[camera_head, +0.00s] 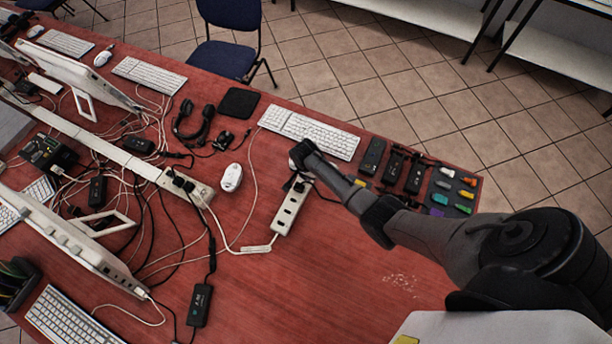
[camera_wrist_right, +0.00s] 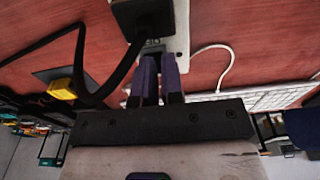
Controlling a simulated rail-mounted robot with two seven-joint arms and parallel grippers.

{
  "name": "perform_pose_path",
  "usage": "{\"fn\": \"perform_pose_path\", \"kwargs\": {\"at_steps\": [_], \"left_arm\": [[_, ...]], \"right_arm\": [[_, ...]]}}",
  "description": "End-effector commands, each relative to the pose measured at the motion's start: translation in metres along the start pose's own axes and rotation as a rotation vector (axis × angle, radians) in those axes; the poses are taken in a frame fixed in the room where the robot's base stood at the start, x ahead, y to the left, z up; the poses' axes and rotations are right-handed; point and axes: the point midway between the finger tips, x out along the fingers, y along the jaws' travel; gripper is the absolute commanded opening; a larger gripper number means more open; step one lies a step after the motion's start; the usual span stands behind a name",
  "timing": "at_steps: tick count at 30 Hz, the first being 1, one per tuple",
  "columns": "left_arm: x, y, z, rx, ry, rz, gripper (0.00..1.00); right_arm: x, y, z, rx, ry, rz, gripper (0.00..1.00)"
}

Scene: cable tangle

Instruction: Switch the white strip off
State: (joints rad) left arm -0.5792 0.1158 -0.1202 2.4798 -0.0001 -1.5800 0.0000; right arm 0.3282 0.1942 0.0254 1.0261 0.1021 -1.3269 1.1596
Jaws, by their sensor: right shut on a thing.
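The white strip (camera_head: 288,213) lies on the red table in the head view, with sockets along its top and a black plug (camera_head: 300,184) near its far end. In the right wrist view the strip (camera_wrist_right: 182,32) comes in from the top, with the black plug (camera_wrist_right: 145,16) and cable beside my fingers. My right gripper (camera_wrist_right: 160,62) is at the strip's end, its two fingers close together and shut on the strip's end. My left gripper is not in view.
Another white strip (camera_head: 187,188) with black plugs lies to the left, among tangled cables. A white mouse (camera_head: 231,177) lies between the strips. A white keyboard (camera_head: 320,136) lies beyond my right gripper. Black adapters (camera_head: 392,166) stand at the right. The front middle of the table is clear.

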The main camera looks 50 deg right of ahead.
Motion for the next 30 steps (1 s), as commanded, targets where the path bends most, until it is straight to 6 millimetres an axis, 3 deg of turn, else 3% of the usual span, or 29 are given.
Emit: {"fn": "perform_pose_path", "kwargs": {"at_steps": [1,11,21,30], "left_arm": [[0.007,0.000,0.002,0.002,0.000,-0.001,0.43],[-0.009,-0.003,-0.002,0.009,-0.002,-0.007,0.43],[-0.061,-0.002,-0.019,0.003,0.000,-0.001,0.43],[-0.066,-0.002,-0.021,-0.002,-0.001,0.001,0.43]], "right_arm": [[0.021,0.016,-0.008,0.005,0.022,0.018,0.00],[0.006,0.015,-0.006,0.005,0.018,0.016,0.00],[-0.044,0.007,0.008,-0.002,-0.005,0.005,0.00],[-0.100,0.005,0.008,-0.002,-0.004,0.002,0.00]]}}
